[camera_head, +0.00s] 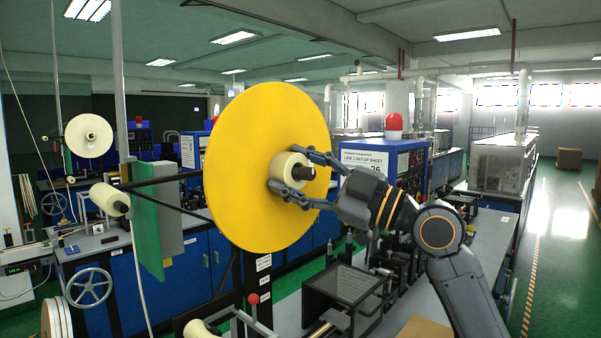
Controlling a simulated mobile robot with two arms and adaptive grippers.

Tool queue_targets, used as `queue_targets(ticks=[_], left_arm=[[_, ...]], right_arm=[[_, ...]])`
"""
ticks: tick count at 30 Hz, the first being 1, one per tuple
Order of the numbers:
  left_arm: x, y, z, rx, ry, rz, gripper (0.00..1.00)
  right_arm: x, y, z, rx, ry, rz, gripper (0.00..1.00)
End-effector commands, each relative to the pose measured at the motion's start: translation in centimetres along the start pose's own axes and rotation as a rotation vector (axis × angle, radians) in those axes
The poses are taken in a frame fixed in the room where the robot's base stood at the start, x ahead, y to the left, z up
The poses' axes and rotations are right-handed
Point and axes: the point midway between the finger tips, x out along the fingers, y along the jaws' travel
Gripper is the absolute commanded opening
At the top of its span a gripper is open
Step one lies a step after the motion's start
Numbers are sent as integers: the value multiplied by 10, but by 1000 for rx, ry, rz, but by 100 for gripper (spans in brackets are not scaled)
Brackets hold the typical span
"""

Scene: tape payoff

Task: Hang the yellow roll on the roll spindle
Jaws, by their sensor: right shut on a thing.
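The yellow roll (250,120) is a large upright yellow disc in the middle of the head view, with a cream hub (284,170) facing right. My right gripper (300,178) comes in from the right and is shut on the hub, with one finger above and one below it. A dark stub (305,173) sticks out of the hub's centre between the fingers. It looks like the tip of the roll spindle, with the roll around it. How far the roll sits along the spindle is hidden behind the disc. My left gripper is not in view.
A dark post with labels (263,265) and a red-knobbed lever (253,300) stand below the disc. A dark open-framed box (345,285) is on the bench to the right. A green and grey panel (150,235) and a smaller cream roll (110,199) are at the left.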

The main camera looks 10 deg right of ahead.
Motion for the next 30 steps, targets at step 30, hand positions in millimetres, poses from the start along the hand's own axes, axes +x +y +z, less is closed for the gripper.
queue_targets(ticks=[30], left_arm=[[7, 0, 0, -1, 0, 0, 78]], right_arm=[[-1, -2, 2, -2, 3, 3, 2]])
